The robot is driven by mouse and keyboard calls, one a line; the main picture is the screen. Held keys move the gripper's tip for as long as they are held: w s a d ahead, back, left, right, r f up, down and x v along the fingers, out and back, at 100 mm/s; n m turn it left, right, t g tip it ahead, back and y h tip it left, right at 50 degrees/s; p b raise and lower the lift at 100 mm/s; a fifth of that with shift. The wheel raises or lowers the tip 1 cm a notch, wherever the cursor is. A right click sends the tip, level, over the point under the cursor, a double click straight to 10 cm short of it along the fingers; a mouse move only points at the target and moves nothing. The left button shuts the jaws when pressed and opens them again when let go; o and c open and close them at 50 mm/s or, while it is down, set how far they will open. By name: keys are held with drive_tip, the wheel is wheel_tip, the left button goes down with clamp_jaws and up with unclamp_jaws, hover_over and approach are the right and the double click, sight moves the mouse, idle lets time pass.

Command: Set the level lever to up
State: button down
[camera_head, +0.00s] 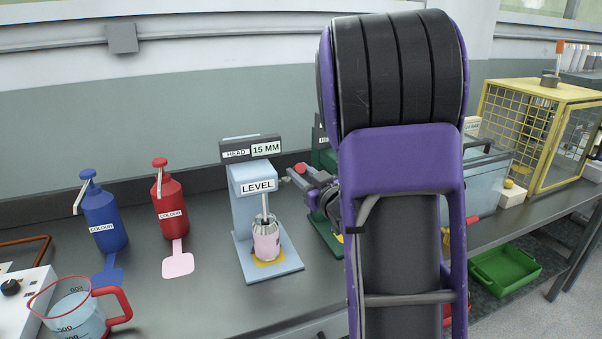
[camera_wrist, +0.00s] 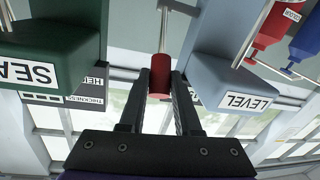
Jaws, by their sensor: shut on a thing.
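The light blue LEVEL machine (camera_head: 247,183) stands on the bench left of my arm. Its label also shows at the right of the wrist view (camera_wrist: 245,102). The lever's red knob (camera_wrist: 159,84) is a cylinder on a thin metal rod (camera_wrist: 164,32), beside the LEVEL machine. The knob also shows in the head view (camera_head: 300,168), at about the height of the LEVEL label. My gripper (camera_wrist: 161,76) is shut on the red knob, one finger on each side. My arm hides much of this area in the head view, so the lever's angle is hard to tell.
A dark green machine (camera_wrist: 50,45) is close on the gripper's other side. Red (camera_head: 169,205) and blue (camera_head: 104,222) colour bottles and a measuring jug (camera_head: 75,310) stand to the left.

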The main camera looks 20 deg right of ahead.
drive_tip(key=r+p, duration=0.1)
drive_tip(key=w+r+g+p, duration=0.1)
drive_tip(key=p, duration=0.1)
drive_tip(key=shift+p, duration=0.3)
drive_tip(key=w+r+g+p, duration=0.1)
drive_tip(key=p, duration=0.2)
drive_tip(key=shift+w, duration=0.1)
drive_tip(key=shift+w+g+p, duration=0.2)
drive_tip(key=shift+g+p, duration=0.3)
drive_tip(key=shift+p, duration=0.1)
drive_tip(key=shift+f, duration=0.1)
drive_tip(key=c, duration=0.6)
unclamp_jaws()
drive_tip(key=shift+f, duration=0.1)
drive_tip(key=shift+s, duration=0.1)
